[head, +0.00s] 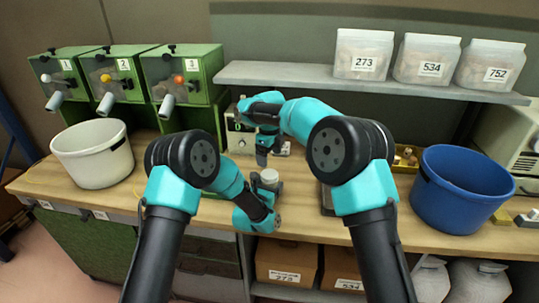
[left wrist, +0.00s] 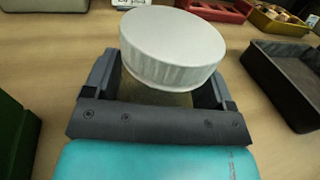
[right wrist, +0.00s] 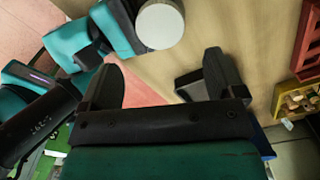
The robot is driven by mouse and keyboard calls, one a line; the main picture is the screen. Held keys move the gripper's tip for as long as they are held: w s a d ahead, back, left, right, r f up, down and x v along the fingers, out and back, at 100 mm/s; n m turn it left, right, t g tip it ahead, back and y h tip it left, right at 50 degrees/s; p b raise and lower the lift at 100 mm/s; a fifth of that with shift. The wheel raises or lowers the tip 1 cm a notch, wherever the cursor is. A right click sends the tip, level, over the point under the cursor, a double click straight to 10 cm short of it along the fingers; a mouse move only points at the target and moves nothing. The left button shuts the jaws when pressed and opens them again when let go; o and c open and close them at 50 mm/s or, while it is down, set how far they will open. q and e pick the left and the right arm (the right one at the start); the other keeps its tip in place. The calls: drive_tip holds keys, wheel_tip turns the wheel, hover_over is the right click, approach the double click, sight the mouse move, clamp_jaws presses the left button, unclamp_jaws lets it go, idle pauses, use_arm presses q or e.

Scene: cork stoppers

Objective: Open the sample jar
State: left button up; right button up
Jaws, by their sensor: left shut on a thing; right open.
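My left gripper (head: 266,189) is shut around the jar body under the lid. My right gripper (head: 266,157) is open and empty, just above and apart from the lid. In the right wrist view the lid (right wrist: 160,24) lies beyond the gap between the open fingers (right wrist: 162,78).
A white bucket (head: 92,155) stands at the left and a blue bucket (head: 460,190) at the right. Green dispensers (head: 180,75) line the back left. A shelf (head: 370,82) with numbered bags crosses the back. A dark tray (left wrist: 285,80) lies right of the jar.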

sight(269, 174)
drive_tip(key=shift+f, duration=4.05)
